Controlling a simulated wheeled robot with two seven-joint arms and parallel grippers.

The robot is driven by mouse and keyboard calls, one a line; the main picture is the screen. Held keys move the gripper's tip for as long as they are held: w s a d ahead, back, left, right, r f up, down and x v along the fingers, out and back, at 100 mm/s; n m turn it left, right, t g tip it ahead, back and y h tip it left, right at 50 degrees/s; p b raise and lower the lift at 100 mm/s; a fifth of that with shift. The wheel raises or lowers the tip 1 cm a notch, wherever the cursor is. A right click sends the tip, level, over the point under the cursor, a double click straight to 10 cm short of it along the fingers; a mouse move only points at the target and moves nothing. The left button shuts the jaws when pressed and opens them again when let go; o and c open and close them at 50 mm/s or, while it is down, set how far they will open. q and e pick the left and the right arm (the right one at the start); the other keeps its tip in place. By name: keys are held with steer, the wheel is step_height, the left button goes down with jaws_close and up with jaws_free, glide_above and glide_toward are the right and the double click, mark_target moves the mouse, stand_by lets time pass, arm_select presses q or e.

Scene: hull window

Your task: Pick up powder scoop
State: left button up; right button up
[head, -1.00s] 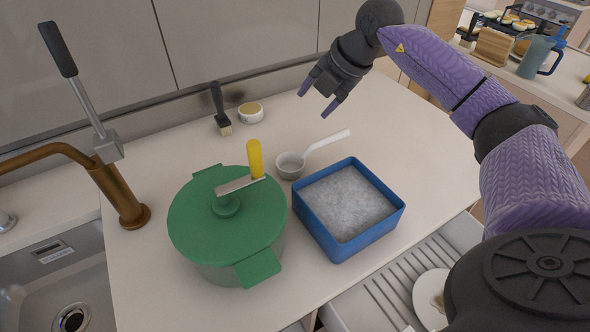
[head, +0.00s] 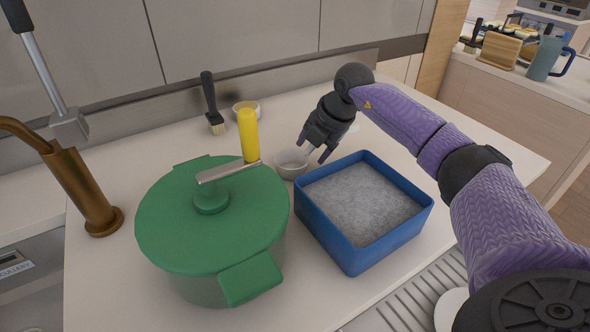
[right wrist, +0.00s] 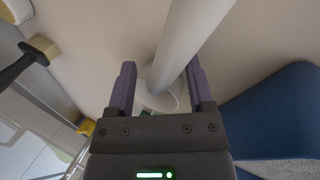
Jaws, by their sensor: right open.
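The powder scoop (head: 289,164) lies on the counter between the green pot and the blue box, a small whitish bowl with a white handle. My right gripper (head: 314,150) hangs over its handle, just behind the box, and hides most of the handle in the head view. The right gripper is open. My left gripper is not in view.
The blue box (head: 350,250) of grey powder is close at the right. A brush (head: 211,103) and small bowl (head: 245,108) lie behind.

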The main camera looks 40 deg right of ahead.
steer(key=shift+r, duration=0.1)
jaws_close()
stand_by(1.2)
